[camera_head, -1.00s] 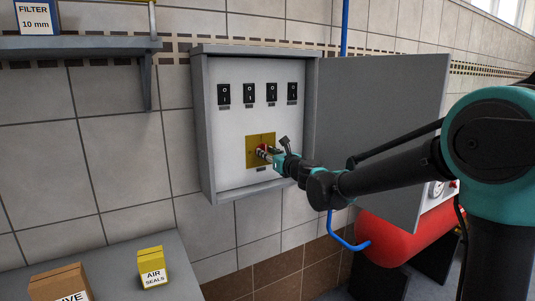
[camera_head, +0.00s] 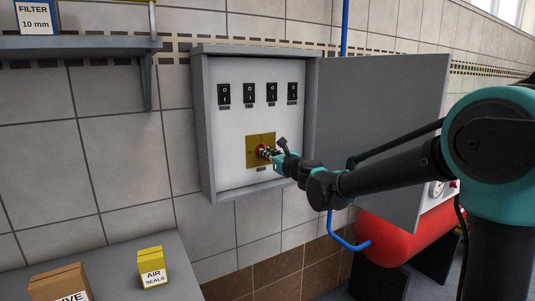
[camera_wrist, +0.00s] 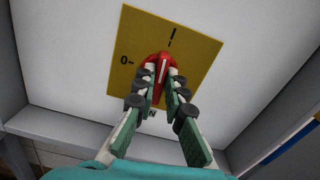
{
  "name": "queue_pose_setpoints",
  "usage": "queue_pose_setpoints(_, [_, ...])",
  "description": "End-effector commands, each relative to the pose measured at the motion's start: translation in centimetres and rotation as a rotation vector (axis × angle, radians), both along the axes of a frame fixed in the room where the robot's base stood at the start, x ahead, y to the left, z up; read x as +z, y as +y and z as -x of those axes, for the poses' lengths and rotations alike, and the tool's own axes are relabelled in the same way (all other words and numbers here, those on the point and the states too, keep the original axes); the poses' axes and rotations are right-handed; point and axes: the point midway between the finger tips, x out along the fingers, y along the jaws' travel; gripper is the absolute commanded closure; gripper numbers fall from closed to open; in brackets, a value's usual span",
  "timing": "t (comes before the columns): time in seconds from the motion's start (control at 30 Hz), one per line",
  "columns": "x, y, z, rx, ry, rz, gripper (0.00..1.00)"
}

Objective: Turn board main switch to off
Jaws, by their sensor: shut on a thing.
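The board main switch is a red rotary knob (camera_wrist: 161,66) on a yellow plate (camera_wrist: 128,32) inside the open electrical box. In the wrist view the plate has a "0" mark at the left and a line mark at the top. The knob's ridge points roughly toward the line mark. My gripper (camera_wrist: 160,80) is shut on the knob, one finger on each side, and the fingers hide part of it. In the head view my gripper (camera_head: 267,153) reaches in from the right, and the plate (camera_head: 252,141) is partly visible behind it.
Several black rocker switches (camera_head: 249,93) sit in a row above the plate. The grey box door (camera_head: 385,110) stands open at the right, behind my arm. A red tank (camera_head: 390,240) is below it. Boxes (camera_head: 151,268) stand on the table at lower left.

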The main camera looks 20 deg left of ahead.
Motion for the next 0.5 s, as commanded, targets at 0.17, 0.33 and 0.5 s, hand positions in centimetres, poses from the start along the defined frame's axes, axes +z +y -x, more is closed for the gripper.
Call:
queue_pose_setpoints(0.17, [-0.01,0.07,0.07,0.000,-0.105,0.090,1.00])
queue_pose_setpoints(0.33, [-0.04,0.13,0.14,0.000,-0.227,0.194,1.00])
queue_pose_setpoints(0.5, [-0.10,0.19,0.21,0.000,-0.351,0.299,1.00])
